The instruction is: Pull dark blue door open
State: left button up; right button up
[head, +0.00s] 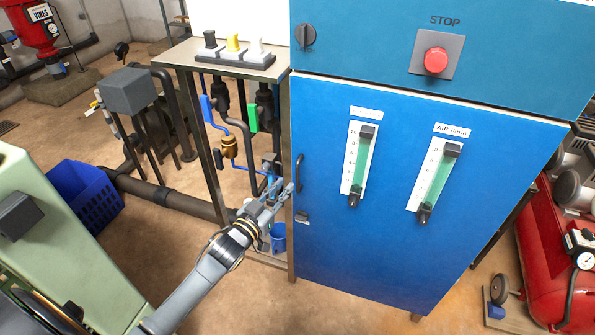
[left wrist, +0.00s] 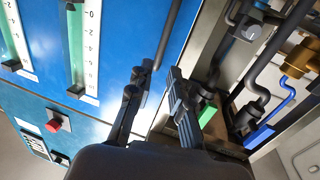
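The blue door (head: 330,235) is the front of the cabinet below the STOP panel, and it looks shut. Its dark bar handle (head: 299,172) stands upright at the door's left edge. My left gripper (head: 281,188) is just left of and slightly below the handle, with its fingers apart. In the left wrist view the handle (left wrist: 170,32) runs down toward the gap between the fingertips of my left gripper (left wrist: 157,76). I cannot tell whether they touch it. My right gripper is out of view.
Left of the door a metal frame (head: 219,197) carries pipes, valves and a switch box (head: 236,57). A blue crate (head: 86,196) is further left. A red compressor (head: 540,250) stands right of the cabinet.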

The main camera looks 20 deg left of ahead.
aim_at(297, 173)
pick_arm(q)
jog(key=w, duration=0.5)
jog(key=w+d, duration=0.1)
jog(key=w, duration=0.2)
jog(key=shift+w+d, duration=0.1)
jog(key=shift+w, duration=0.05)
grip_shut()
